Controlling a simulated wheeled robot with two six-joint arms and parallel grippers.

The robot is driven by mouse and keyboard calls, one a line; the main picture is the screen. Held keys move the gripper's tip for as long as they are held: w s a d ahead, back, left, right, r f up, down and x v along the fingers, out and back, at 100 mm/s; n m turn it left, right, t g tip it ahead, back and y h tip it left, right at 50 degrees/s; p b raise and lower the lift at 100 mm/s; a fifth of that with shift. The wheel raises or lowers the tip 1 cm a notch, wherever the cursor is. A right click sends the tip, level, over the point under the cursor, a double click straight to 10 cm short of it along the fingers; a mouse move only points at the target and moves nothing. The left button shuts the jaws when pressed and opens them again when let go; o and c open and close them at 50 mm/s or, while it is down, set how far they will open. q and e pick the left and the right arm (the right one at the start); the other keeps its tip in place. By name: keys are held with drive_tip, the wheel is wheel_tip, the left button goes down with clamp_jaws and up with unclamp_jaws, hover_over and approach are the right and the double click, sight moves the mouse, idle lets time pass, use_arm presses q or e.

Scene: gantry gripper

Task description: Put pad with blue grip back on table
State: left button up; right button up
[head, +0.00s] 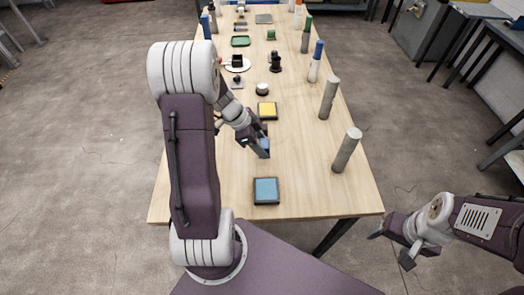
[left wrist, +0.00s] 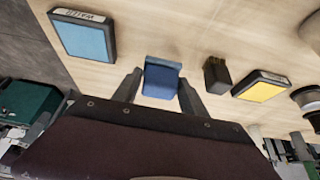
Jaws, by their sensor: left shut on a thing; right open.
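My left gripper (head: 259,149) is shut on a small blue block-shaped thing (left wrist: 161,78), apparently the pad with blue grip. In the left wrist view, the thing sits between the two fingers (left wrist: 158,90). In the head view, a bit of its blue (head: 265,144) shows at the fingertips, over the table (head: 305,190). I cannot tell whether it touches the tabletop. Its underside is hidden. My right gripper (head: 391,249) is open and empty, off the table's right front corner.
A light-blue square pad (head: 266,190) lies near the front edge, and a yellow one (head: 267,110) lies beyond my left gripper. A dark block (left wrist: 216,74) shows beside the yellow pad. Grey cylinders (head: 346,150) stand along the right edge.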

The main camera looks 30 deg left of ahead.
use_arm(q)
wheel_tip(320, 180, down, 4)
drive_tip(key=shift+d+r, duration=0.1)
drive_tip(key=shift+f+b, duration=0.25)
drive_tip(key=shift+b, duration=0.15)
drive_tip(key=o, duration=1.5)
drive_tip(key=shift+r, duration=0.1)
